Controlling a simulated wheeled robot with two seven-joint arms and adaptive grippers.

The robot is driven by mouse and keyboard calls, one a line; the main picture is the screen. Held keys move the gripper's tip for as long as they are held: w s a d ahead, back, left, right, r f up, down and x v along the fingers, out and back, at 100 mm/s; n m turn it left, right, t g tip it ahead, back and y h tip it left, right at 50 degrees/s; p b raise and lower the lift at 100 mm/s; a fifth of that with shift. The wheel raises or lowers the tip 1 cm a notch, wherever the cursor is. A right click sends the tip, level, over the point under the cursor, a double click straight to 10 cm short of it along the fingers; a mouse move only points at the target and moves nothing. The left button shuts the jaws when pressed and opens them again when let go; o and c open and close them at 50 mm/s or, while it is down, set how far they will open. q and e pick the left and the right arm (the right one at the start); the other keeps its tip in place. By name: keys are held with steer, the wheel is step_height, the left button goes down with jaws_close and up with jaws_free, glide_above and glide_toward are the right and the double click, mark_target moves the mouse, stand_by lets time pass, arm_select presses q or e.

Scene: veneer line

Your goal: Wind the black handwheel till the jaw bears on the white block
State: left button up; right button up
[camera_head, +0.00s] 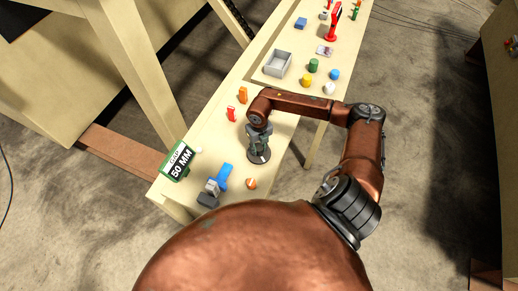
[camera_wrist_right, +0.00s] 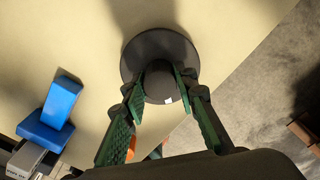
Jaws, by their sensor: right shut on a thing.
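The black handwheel (camera_head: 259,157) is a dark round disc on the bench, below my right gripper (camera_head: 259,144). In the right wrist view, the handwheel (camera_wrist_right: 143,52) has a round hub with a small white mark. The green fingers of my right gripper (camera_wrist_right: 158,82) are shut on this hub, one on each side. A blue jaw-like part (camera_head: 225,173) stands left of the wheel, beside a pale grey-white block (camera_head: 212,186) and a dark grey body (camera_head: 207,200). Whether blue part and block touch, I cannot tell. My left gripper is out of view.
A green and white "50 MM" sign (camera_head: 178,161) stands at the bench's near left. An orange-and-white ball (camera_head: 251,183) lies near the wheel. Red (camera_head: 231,114) and orange (camera_head: 243,95) pieces stand behind. A grey tray (camera_head: 278,64) and several coloured pieces are farther back.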

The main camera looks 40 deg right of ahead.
mark_target(259, 148)
steer(key=m, duration=0.4)
steer(key=shift+m+b, duration=0.3)
steer(key=m, duration=0.5)
steer(key=shift+m, duration=0.3)
steer(key=o, duration=1.2)
steer(key=shift+c, duration=0.2)
step_height(259, 148, up, 12)
